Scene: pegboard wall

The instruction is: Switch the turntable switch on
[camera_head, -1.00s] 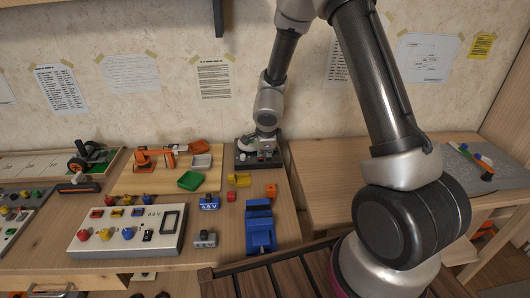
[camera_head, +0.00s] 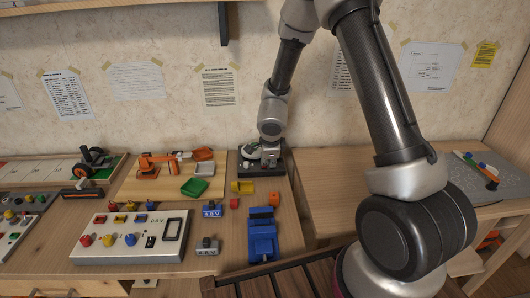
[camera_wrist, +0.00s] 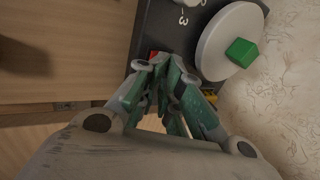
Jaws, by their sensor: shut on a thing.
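The turntable is a black base (camera_head: 248,172) with a white round platter, at the back of the workbench against the wall. In the wrist view the black base (camera_wrist: 178,38), the white platter (camera_wrist: 215,50) and a green cube (camera_wrist: 241,52) on the platter show clearly. My gripper (camera_head: 270,158) is down at the turntable's base, right of the platter. In the wrist view my gripper's fingertips (camera_wrist: 162,66) come together over the base beside the platter. They are shut on the turntable switch, which they mostly hide. A small red part (camera_wrist: 153,55) shows right by the fingertips.
An orange toy arm (camera_head: 150,162) on a wooden board with a green tray (camera_head: 194,187) stands left of the turntable. A white meter panel (camera_head: 125,240), a blue vise (camera_head: 262,238) and small blocks lie in front. The right-hand table (camera_head: 350,190) is mostly clear.

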